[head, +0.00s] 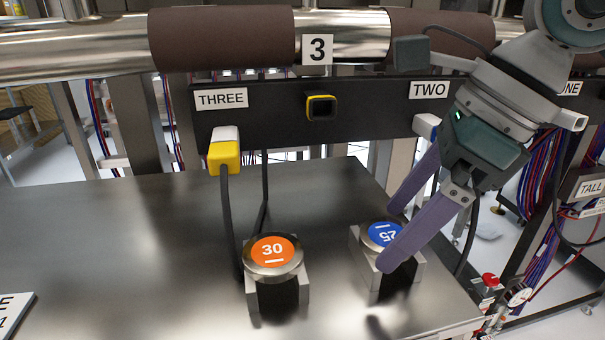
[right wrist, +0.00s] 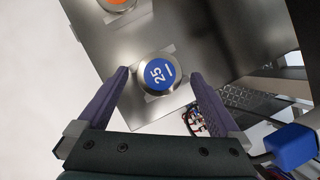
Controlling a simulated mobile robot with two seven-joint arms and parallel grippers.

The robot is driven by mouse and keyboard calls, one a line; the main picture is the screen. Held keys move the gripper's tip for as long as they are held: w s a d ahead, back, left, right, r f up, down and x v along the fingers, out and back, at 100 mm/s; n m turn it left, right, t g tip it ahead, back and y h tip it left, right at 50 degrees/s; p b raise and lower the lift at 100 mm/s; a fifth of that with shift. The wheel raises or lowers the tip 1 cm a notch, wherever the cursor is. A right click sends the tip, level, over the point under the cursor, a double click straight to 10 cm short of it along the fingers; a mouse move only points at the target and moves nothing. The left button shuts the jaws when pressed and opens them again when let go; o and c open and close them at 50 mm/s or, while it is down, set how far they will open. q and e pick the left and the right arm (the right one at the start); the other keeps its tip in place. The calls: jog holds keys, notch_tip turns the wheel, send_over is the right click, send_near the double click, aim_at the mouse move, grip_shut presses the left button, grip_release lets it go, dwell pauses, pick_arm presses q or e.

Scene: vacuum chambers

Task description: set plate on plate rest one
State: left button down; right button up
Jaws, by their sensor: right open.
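A round metal plate with a blue face marked 25 (head: 381,233) lies on a metal block rest near the table's right side. A second round metal plate, orange and marked 30 (head: 272,252), lies on another block rest (head: 287,296) to its left. My right gripper (head: 391,237) is open, its purple fingers reaching down to either side of the blue plate. One finger hides part of that plate's edge. In the right wrist view the blue plate (right wrist: 158,73) sits between the spread fingertips, with gaps beside it. No rest labelled one can be made out. My left gripper is not in view.
A black panel (head: 290,125) labelled THREE and TWO stands behind the table, a partly hidden ONE label at its right. A yellow connector (head: 225,152) hangs its cable behind the orange plate. The steel table (head: 120,250) is clear at left; a card lies at its left edge.

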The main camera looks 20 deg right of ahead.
jog(key=v, duration=1.2)
